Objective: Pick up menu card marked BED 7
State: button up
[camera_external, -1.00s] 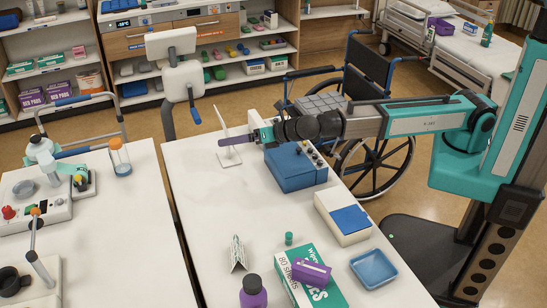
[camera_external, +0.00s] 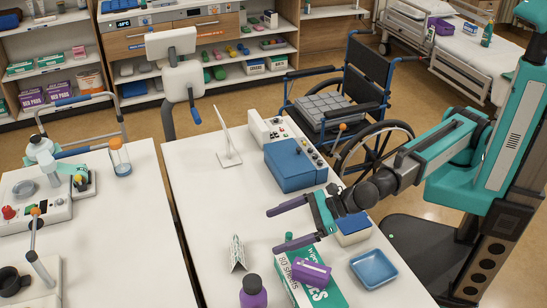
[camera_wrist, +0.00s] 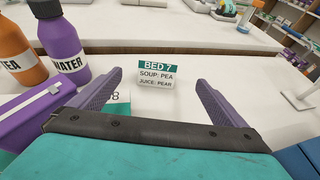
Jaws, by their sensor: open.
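The menu card (camera_external: 237,253) is a small white folded card standing upright on the white table. In the wrist view, the menu card (camera_wrist: 157,73) shows a green band reading BED 7, with "SOUP: PEA" and "JUICE: PEAR" below. My gripper (camera_external: 283,228) is open and empty, with its purple fingers apart. It is to the right of the card and apart from it. In the wrist view, my gripper (camera_wrist: 157,78) has the card framed between its fingers, beyond their tips.
A purple WATER bottle (camera_wrist: 62,47) and an orange TEA bottle (camera_wrist: 19,57) stand left in the wrist view. A wipes box (camera_external: 297,262) carries a purple case (camera_external: 311,273). A blue tray (camera_external: 373,268), blue box (camera_external: 292,167) and white stand (camera_external: 229,150) are nearby. The table left of the card is clear.

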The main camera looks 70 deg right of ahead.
jog(key=shift+s+a, duration=0.15)
jog(key=shift+s, duration=0.1)
send_near(238, 246)
jog(key=shift+p+x, duration=0.35)
jog(key=shift+x, duration=2.25)
jog(key=shift+a+r, duration=0.15)
jog(key=shift+p+x, duration=0.4)
jog(key=shift+x, duration=2.2)
